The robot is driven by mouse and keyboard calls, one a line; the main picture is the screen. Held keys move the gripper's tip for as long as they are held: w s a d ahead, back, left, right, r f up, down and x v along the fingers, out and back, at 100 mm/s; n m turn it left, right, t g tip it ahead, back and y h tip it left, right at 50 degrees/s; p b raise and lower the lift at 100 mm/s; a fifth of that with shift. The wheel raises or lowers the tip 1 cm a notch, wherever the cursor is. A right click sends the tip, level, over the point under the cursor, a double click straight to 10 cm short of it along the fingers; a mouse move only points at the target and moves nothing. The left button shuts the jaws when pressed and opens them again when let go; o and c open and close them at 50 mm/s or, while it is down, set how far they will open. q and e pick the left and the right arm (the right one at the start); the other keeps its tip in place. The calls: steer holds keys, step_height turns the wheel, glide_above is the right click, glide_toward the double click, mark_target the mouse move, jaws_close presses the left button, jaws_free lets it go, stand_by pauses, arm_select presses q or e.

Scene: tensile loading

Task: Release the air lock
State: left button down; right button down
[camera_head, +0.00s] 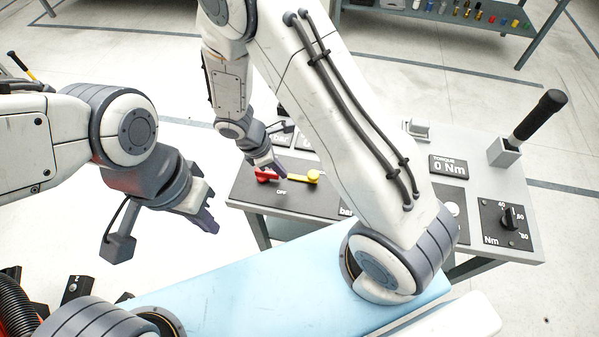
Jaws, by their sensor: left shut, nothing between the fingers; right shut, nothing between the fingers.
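A dark panel (315,202) on the grey bench carries a red part (266,176) and a yellow handle with a round knob (302,177), lying side by side. The word OFF is printed just below them. I cannot tell which of these is the air lock. My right gripper (271,167) is shut and empty, pointing down right at the red part; whether it touches it I cannot tell. My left gripper (208,222) is shut and empty, in the air left of the bench. My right forearm hides part of the panel and its displays.
The bench (490,235) also has a torque display (449,167) reading 0 Nm, a Nm dial (506,218) and a black-handled tool (536,118) upright in a holder. A shelf with small coloured items (465,12) stands behind. The floor at left is mostly clear.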

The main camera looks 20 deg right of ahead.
mark_target(306, 182)
steer(key=x, duration=0.4)
steer(key=shift+s, duration=0.1)
steer(key=d, duration=0.2)
steer(key=shift+s+d+r, duration=0.1)
steer(key=shift+d, duration=0.2)
arm_select(q)
steer(key=shift+f, duration=0.1)
arm_select(e)
steer(key=shift+d, duration=0.6)
steer(key=shift+s, duration=0.1)
